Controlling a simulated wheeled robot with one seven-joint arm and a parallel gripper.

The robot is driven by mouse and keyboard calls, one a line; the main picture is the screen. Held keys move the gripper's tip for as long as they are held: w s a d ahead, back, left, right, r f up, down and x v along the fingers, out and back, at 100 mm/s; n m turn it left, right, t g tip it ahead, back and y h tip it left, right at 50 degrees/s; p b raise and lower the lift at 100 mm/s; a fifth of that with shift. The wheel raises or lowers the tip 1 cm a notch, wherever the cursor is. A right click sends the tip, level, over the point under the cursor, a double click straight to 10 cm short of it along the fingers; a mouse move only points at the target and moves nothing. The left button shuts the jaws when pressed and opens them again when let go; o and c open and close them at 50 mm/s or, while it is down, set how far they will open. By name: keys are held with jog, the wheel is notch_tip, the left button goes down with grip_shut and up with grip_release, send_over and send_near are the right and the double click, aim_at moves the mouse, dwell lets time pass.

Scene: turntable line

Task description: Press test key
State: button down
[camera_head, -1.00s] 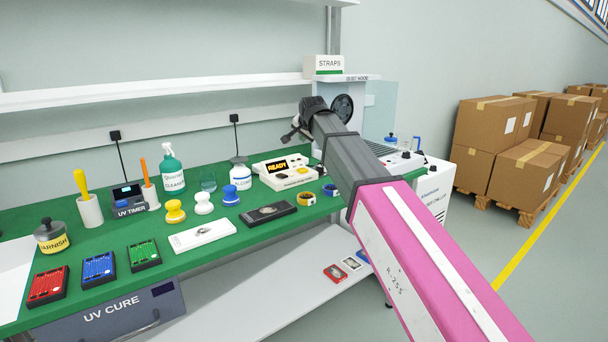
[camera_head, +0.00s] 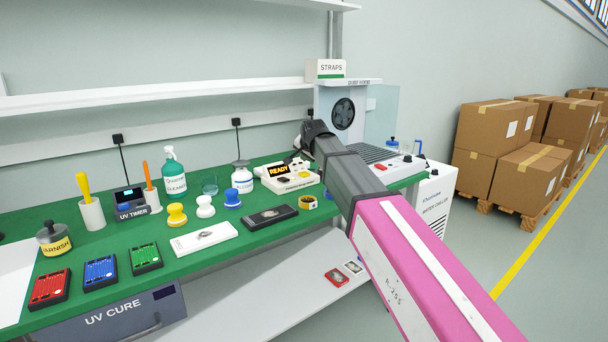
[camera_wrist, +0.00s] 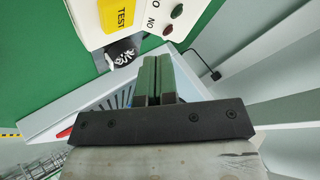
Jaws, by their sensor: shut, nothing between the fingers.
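The tester (camera_head: 290,176) is a white box with a display reading READY, on the green bench. Its yellow TEST key (camera_wrist: 119,14) shows at the top of the wrist view, beside a dark button and a red button (camera_wrist: 177,11). My gripper (camera_wrist: 156,62) is shut and empty, its two green-grey fingers together. In that view the fingertips lie below the key, apart from it in the picture. In the head view my gripper (camera_head: 296,157) is over the back right part of the tester. The gap between them is hard to judge.
A dark piece with a white pattern (camera_wrist: 122,54) lies by the tester's edge. A grey machine with a fan (camera_head: 343,112) stands behind my arm.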

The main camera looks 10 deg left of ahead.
aim_at(306, 173)
jog(key=shift+f, duration=1.45)
jog(key=shift+f, duration=0.15)
dwell(0.9)
jog(key=shift+f, duration=0.25)
jog(key=shift+f, duration=0.45)
dwell(0.8)
jog(key=shift+r, duration=0.85)
jog(key=shift+r, duration=0.1)
jog(key=shift+r, duration=2.4)
